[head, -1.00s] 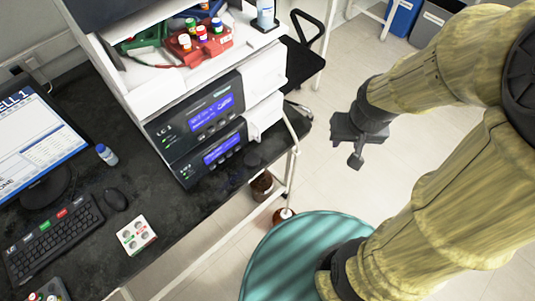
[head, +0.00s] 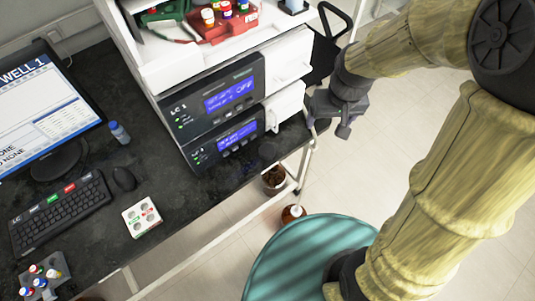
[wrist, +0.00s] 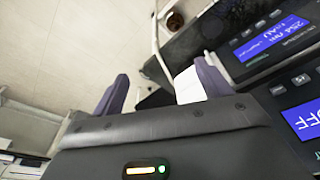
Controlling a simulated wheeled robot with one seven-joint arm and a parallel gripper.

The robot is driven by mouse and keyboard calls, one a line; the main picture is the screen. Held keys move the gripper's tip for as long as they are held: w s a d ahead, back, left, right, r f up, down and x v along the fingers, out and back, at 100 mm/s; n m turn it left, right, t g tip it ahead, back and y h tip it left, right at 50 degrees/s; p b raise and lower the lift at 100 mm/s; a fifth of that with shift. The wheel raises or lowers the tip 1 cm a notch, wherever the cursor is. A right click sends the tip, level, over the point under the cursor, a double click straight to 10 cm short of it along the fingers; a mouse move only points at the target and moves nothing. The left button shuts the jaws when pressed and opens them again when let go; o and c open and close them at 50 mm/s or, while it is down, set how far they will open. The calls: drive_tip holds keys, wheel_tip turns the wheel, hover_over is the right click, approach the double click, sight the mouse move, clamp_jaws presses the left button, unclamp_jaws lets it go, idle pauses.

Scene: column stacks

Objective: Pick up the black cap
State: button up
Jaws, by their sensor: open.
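I cannot clearly pick out a black cap. A small dark patch (head: 267,152) on the black bench, right of the lower LC unit, may be it, but it blends into the bench top. My gripper (head: 330,127) is right of the LC units, beside the bench's right end. In the wrist view my gripper (wrist: 160,80) has its two fingers apart with nothing held between them. A white part of the rack shows behind the right finger.
Two stacked LC units (head: 213,105) stand on the bench (head: 185,190). A red rack (head: 238,28) with capped vials is above. A white pad (head: 142,217), mouse (head: 123,179), keyboard (head: 60,212) and blue-capped bottle (head: 119,132) lie left. Brown bottles (head: 273,178) are below the bench.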

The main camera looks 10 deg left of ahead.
drive_tip(key=a+f+n+b, duration=0.3)
drive_tip(key=a+f+n, duration=0.1)
drive_tip(key=a, duration=1.1)
drive_tip(key=shift+w+f+g, duration=0.4)
drive_tip(key=shift+w+f, duration=0.05)
drive_tip(key=shift+f, duration=0.15)
drive_tip(key=shift+f, duration=0.1)
hover_over(267, 150)
wheel_tip(267, 150, down, 12)
drive_tip(key=shift+b, duration=0.35)
